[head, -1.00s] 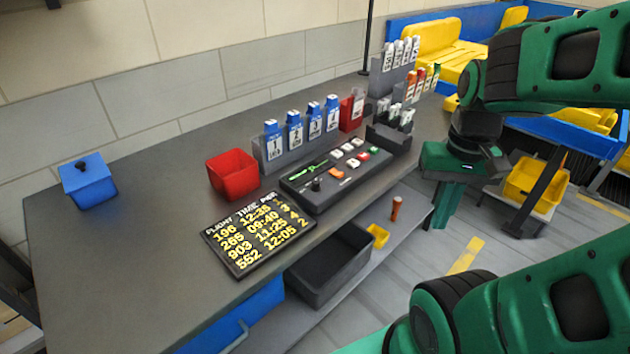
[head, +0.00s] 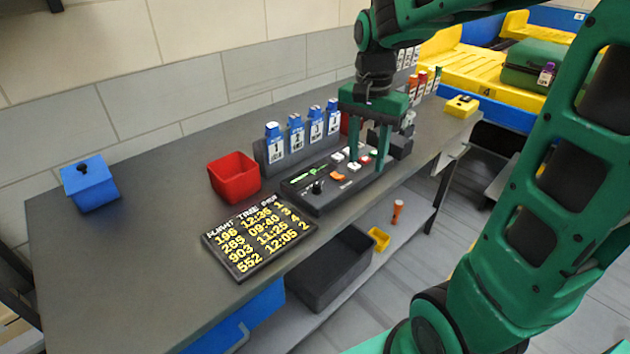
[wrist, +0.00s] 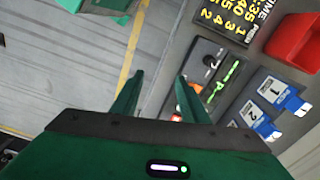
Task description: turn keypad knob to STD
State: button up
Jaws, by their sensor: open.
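The keypad (head: 303,196) is a dark panel on the counter with a green-lit display and several orange, white and red buttons. Its black knob (head: 317,187) stands at the near left end of the panel. In the wrist view the knob (wrist: 209,60) shows at the panel's upper end, too small to read its setting. My gripper (head: 370,165) is open and empty, fingers pointing down over the right end of the keypad, apart from the knob. In the wrist view the fingertips (wrist: 160,76) lie left of the knob. The gripper hides some buttons.
A flight board (head: 260,238) lies left of the keypad, and a red bin (head: 234,178) stands behind it. A rack of blue-topped tags (head: 297,138) stands close behind the keypad. A blue box (head: 89,183) is far left. The counter between is clear.

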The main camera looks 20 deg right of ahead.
aim_at(317, 184)
jog(key=w+a+f+m, duration=0.1)
jog(key=w+a+m, duration=0.2)
jog(key=w+a, duration=0.55)
jog(key=f, duration=1)
jog(key=shift+w+d+f, duration=0.35)
jog(key=shift+d+f, duration=0.05)
jog(key=shift+c, duration=0.6)
grip_shut()
